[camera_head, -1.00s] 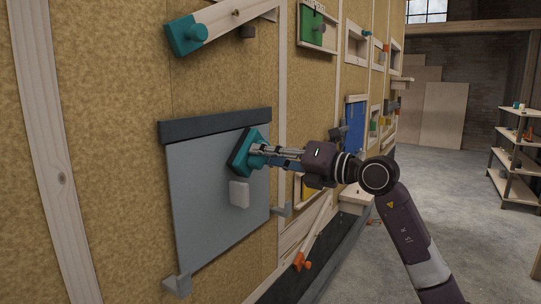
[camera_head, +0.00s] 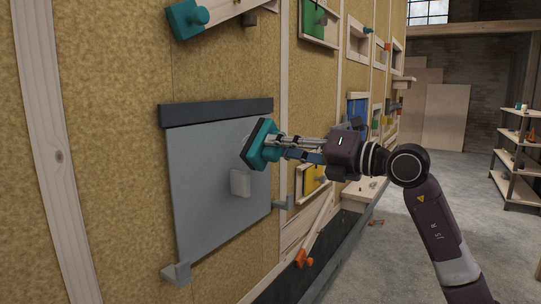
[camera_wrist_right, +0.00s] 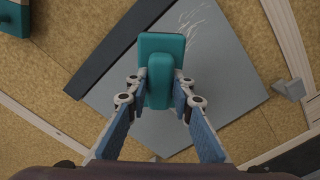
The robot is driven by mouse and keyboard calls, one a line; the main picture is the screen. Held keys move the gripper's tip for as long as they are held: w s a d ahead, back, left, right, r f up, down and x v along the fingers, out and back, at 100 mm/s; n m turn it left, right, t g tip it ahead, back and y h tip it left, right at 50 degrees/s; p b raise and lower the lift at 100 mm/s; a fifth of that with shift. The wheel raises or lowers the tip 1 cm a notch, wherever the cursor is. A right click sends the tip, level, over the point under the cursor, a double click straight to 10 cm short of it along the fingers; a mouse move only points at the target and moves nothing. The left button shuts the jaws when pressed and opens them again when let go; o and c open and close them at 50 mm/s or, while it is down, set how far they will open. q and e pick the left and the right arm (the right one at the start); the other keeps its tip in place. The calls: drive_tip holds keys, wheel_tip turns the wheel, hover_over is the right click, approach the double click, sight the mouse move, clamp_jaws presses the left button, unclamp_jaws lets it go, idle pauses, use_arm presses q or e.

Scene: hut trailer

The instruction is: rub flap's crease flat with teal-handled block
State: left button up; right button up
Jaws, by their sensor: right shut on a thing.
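The flap (camera_head: 215,195) is a grey sheet hanging under a dark bar (camera_head: 215,111) on the wall, with a pale tab (camera_head: 240,182) near its middle. In the right wrist view the flap (camera_wrist_right: 222,85) carries thin whitish crease lines (camera_wrist_right: 205,30) beside and beyond the block. My right gripper (camera_head: 277,147) is shut on the handle of the teal-handled block (camera_head: 261,145), which has a dark face toward the flap. The block (camera_wrist_right: 160,70) is at the flap's upper right and seems a little off it. My left gripper is not in view.
Grey brackets stick out at the flap's lower left (camera_head: 177,273) and right (camera_head: 283,202) corners. A teal-ended wooden bar (camera_head: 225,15) is above. A dark ledge (camera_head: 325,260) runs along the wall's foot. The floor to the right is open up to a shelf (camera_head: 519,160).

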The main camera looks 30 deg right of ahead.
drive_tip(key=shift+b+v, duration=0.35)
drive_tip(key=shift+v, duration=0.45)
drive_tip(key=b+v, duration=0.2)
drive_tip(key=v, duration=0.1)
drive_tip(key=shift+w, duration=0.1)
